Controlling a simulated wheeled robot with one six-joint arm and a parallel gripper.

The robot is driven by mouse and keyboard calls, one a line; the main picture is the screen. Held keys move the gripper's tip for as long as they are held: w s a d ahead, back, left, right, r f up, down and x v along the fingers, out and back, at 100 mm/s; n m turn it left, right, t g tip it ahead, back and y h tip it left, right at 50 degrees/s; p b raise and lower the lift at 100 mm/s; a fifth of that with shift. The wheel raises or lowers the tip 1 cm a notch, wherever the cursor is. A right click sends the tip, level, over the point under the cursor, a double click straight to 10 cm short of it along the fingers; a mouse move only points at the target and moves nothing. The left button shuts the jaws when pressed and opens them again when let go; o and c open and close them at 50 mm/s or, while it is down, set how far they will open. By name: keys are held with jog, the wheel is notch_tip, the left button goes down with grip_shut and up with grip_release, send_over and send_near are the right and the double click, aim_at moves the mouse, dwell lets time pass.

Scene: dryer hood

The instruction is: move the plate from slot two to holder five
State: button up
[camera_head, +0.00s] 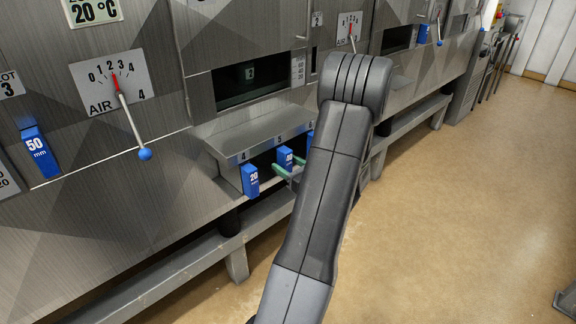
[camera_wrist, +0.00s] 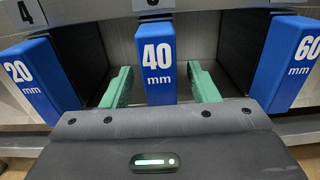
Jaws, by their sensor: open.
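A blue plate marked 40 mm (camera_wrist: 157,62) stands upright in the middle place of the low holder rack; in the head view this plate (camera_head: 285,157) is under the label 5. My gripper (camera_wrist: 160,88) is open, its green fingers on either side of this plate. A gap shows between the plate and the right finger, and a narrower one on the left. In the head view my gripper (camera_head: 289,167) is partly hidden by my arm.
A blue 20 mm plate (camera_wrist: 42,75) stands left of my gripper, under label 4. A blue 60 mm plate (camera_wrist: 290,60) stands to the right. A 50 mm plate (camera_head: 40,152) is at slot 3. A blue-knobbed lever (camera_head: 134,124) juts out left. Open floor (camera_head: 460,200) lies right.

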jog(key=v, duration=1.3)
jog(key=shift+s+d, duration=0.25)
jog(key=shift+s, duration=0.05)
jog(key=x, duration=1.3)
jog(key=shift+w+a, duration=0.15)
jog(key=shift+w, duration=0.1)
jog(key=shift+s, duration=0.2)
